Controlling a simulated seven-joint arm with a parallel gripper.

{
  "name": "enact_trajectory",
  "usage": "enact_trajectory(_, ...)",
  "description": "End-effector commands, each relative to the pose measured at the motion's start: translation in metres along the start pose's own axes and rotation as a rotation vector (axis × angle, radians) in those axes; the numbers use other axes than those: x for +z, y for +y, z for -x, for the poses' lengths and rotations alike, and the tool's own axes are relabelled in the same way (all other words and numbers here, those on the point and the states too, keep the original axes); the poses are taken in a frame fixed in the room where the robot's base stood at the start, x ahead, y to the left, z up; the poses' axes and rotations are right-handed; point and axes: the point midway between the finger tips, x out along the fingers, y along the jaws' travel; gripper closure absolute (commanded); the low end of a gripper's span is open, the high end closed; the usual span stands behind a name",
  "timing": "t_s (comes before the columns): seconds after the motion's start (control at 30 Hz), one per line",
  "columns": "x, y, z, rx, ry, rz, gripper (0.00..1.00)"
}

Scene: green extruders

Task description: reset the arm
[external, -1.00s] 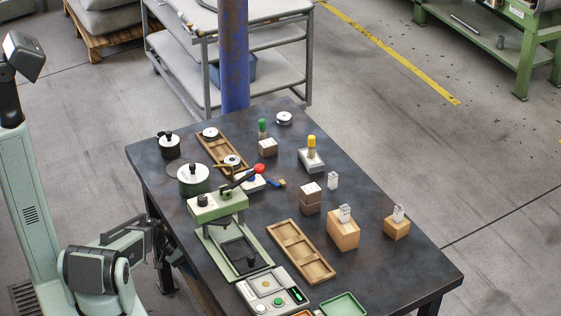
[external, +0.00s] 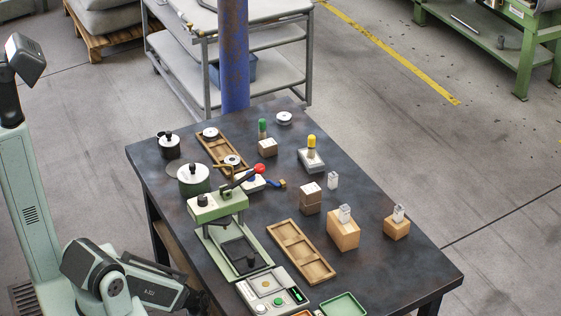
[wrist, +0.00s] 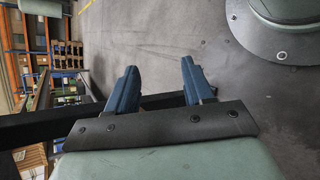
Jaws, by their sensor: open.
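My gripper (wrist: 157,88) shows in the wrist view as two blue fingers held apart, with nothing between them. Bare grey floor lies behind the fingers. In the external view my arm is folded low at the left front, beside the near left side of the dark table (external: 370,272). The fingertips cannot be made out there. No object is seen in my grip.
A green press (external: 218,205) with a red-knobbed lever stands near the table's left side. A wooden tray (external: 301,250), a control box (external: 272,291), a green tray (external: 343,306) and wooden blocks (external: 343,230) occupy the table. A blue post (external: 234,60) rises behind it.

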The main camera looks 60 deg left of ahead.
Motion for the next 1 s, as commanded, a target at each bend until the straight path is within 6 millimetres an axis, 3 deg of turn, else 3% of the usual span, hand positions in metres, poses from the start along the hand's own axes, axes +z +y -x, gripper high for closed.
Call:
enact_trajectory(0.23,0.011,-0.031,-0.023,-0.347,-0.099,0.099,0.48)
enact_trajectory(0.6,0.009,-0.065,-0.024,-0.781,-0.086,0.135,0.48)
enact_trajectory(1.0,0.006,-0.068,-0.022,-0.840,-0.072,0.132,0.48)
